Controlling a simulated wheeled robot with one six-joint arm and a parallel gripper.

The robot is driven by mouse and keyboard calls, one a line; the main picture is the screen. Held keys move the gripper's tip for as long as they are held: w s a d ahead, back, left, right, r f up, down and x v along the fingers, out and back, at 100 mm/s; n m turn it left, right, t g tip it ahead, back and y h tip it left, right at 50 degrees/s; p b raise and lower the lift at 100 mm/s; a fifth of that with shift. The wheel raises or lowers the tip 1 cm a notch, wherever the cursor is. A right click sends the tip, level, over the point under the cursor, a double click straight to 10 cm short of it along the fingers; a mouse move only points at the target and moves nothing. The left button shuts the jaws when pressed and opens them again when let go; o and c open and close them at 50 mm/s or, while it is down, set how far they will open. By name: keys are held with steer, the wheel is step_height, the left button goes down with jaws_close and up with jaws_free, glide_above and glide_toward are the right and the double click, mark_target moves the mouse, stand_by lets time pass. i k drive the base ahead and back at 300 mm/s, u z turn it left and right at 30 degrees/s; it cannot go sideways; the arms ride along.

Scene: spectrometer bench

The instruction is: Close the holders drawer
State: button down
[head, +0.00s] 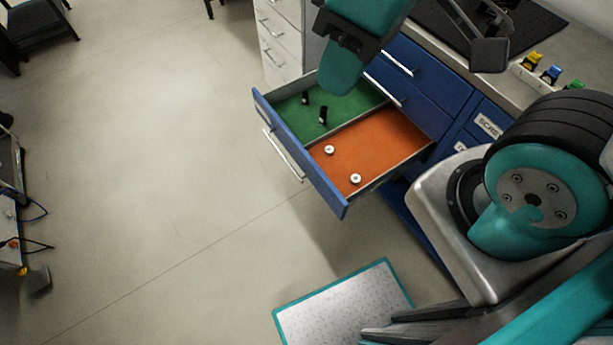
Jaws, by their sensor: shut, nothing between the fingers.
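One blue drawer (325,178) stands pulled far out of the bench cabinet. Its front has a long silver handle (283,155). Inside, a divider separates a green-floored section (345,108) from an orange-floored section (385,138). Two small black pieces (323,115) stand on the green, and two small white round pieces (355,179) lie on the orange. No label on this drawer's front is readable. My gripper (342,82), teal with a black bracket, hangs over the green section's back part and hides some of it. It is shut and empty; its fingers are hard to make out.
Closed blue drawers (405,75) with silver handles are behind the open one. A white drawer unit (280,38) stands beside it. Yellow, blue and green pieces (551,74) sit on the bench top. A teal-edged mat (345,305) lies on the floor. The floor left of the drawer is clear.

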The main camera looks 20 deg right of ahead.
mark_target(370, 137)
steer(key=k, duration=0.95)
steer(key=z, duration=0.6)
steer(key=i, duration=1.1)
steer(key=u, duration=1.45)
